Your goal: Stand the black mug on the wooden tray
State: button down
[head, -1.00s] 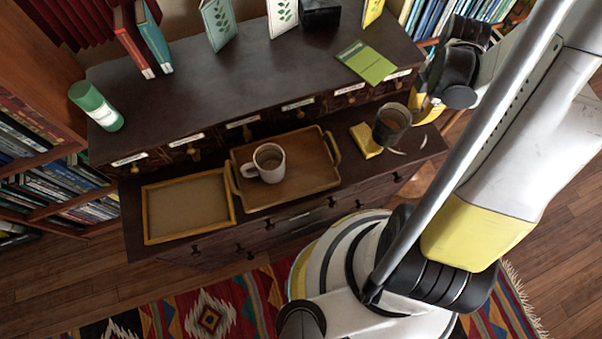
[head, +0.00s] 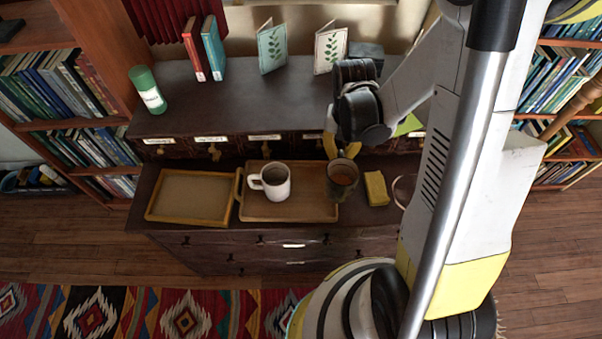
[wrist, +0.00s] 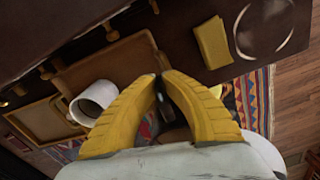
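The black mug (head: 342,183) is upright at the right end of the wooden tray (head: 300,213), in front of its right handle. I cannot tell whether it touches the tray or hangs just above it. My gripper (head: 335,154) reaches down to the mug's rim from behind, its yellow fingers closed on it. In the wrist view the fingertips (wrist: 162,77) come close together, with only a dark sliver between them; most of the mug is hidden there. A white mug (head: 275,182) stands on the tray's left half and shows left of the fingers in the wrist view (wrist: 93,100).
A yellow sponge-like block (head: 376,188) lies just right of the tray, with a thin pale ring (head: 403,190) beyond it. A shallow wooden frame-like tray (head: 192,197) lies left.

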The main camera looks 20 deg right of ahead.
jog(key=w+a+f+b, duration=0.1)
jog(key=w, duration=0.1)
jog(key=w+a+f, duration=0.2)
jog(key=w+a+f+b, duration=0.1)
jog(key=w+a+f, duration=0.1)
jog(key=w, duration=0.1)
jog(key=shift+f+b, duration=0.2)
jog(key=shift+b, duration=0.1)
jog(key=shift+f+b, duration=1)
jog(key=shift+f, duration=0.95)
jog(key=shift+f, duration=0.1)
jog(key=c, duration=1.6)
grip_release()
